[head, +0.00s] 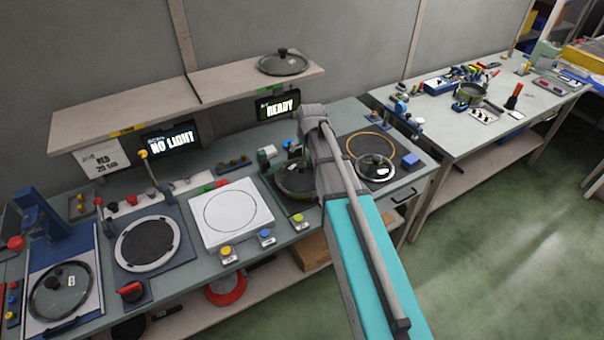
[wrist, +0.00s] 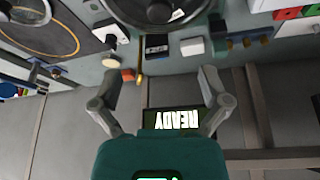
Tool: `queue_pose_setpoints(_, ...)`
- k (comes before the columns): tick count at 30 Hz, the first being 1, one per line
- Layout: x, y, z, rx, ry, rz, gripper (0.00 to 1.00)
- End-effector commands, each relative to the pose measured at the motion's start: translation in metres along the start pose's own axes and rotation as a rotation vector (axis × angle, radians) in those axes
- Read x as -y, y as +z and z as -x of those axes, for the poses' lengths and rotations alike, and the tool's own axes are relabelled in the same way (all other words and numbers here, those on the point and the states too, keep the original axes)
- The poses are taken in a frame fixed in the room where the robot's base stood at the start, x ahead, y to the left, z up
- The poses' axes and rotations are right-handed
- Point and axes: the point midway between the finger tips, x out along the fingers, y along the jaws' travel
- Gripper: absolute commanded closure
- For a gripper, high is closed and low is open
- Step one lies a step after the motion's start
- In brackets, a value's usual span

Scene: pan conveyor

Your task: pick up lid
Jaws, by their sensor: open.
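Several glass lids with dark knobs show in the head view. One lid (head: 283,64) lies on the wall shelf, one (head: 375,168) lies beside an orange ring at the bench's right end, and one (head: 60,291) sits on the blue-framed station at far left. A dark pan (head: 297,181), apparently lidded, stands left of my arm; it also seems to show at the wrist view's top edge (wrist: 158,12). My gripper (wrist: 160,78) is open and empty, its fingers spread before the bench's back edge and the READY screen. My arm hides the gripper in the head view.
The wall shelf (head: 150,108) overhangs the bench's back, with a NO LIGHT screen (head: 171,140) and a READY screen (head: 278,106) below it. A white square plate (head: 231,211) and a round dark plate (head: 148,244) lie left. A second table (head: 440,108) stands right; the green floor is open.

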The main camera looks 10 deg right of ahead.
Motion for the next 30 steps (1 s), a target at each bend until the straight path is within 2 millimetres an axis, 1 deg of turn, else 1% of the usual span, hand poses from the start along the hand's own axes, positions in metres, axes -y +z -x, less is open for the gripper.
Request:
queue_pose_setpoints(5, -0.003, 0.001, -0.002, 0.001, 0.001, -0.004, 0.04)
queue_pose_setpoints(11, -0.004, 0.001, -0.013, 0.001, 0.002, -0.005, 0.04)
queue_pose_setpoints(30, -0.005, 0.002, -0.066, 0.001, 0.003, -0.007, 0.04)
